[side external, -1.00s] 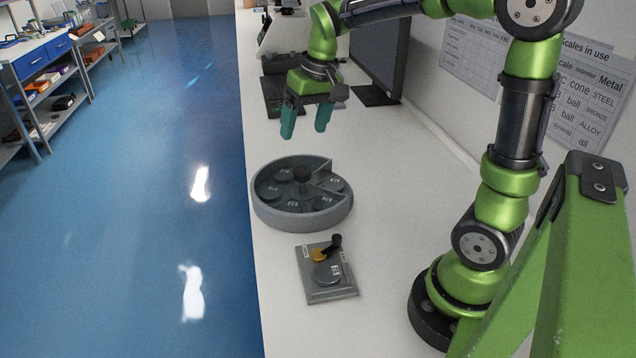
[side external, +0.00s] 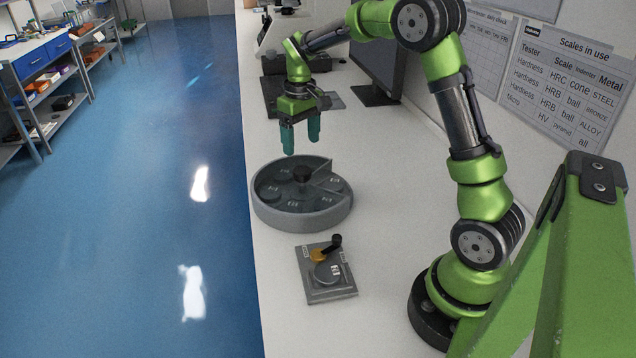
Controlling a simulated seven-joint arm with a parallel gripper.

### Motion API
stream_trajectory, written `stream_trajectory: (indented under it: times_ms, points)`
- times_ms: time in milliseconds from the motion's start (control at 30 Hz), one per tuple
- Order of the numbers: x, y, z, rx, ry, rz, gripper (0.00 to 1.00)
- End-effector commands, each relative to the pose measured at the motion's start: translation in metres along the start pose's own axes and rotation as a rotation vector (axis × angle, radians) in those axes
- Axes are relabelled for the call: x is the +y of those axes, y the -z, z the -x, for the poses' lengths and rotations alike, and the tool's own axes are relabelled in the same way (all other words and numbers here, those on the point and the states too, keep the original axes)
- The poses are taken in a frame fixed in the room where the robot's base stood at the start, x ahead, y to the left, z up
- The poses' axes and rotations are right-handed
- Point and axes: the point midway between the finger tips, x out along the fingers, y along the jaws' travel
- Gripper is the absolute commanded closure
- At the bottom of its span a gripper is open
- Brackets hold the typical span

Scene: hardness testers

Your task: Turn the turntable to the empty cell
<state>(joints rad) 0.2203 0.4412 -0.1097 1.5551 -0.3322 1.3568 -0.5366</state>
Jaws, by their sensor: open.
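The turntable (side external: 300,222) is a round grey tray with a raised rim on the white bench. It has a dark knob (side external: 302,175) at its centre and several dark discs with small labels in its cells. A wedge-shaped section with raised walls lies at its right back; I cannot tell clearly which cell is empty. My gripper (side external: 301,150) points down just above the central knob, apart from it. Its two teal fingers are open with nothing between them.
A grey plate (side external: 327,290) with a disc, a brass part and a black lever lies in front of the turntable. A monitor (side external: 378,62) and keyboard stand behind, near the wall. The bench's left edge drops to the blue floor.

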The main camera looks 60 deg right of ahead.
Motion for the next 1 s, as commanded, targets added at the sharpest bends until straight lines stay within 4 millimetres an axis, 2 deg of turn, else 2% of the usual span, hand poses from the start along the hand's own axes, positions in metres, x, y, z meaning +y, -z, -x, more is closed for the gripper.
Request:
stream_trajectory:
  times_ms: [33, 200, 400, 800, 867, 1000]
  points:
    - [0.000, -0.001, -0.013, -0.006, 0.001, -0.001, 0.25]
    - [0.000, -0.001, -0.046, -0.004, 0.000, -0.001, 0.25]
    - [0.000, 0.000, -0.071, -0.002, 0.000, -0.001, 0.25]
    - [0.000, 0.000, -0.078, 0.001, 0.000, -0.001, 0.25]
    - [0.000, 0.000, -0.078, 0.001, 0.000, -0.001, 0.32]
    - [0.000, 0.000, -0.078, 0.001, 0.000, -0.001, 0.54]
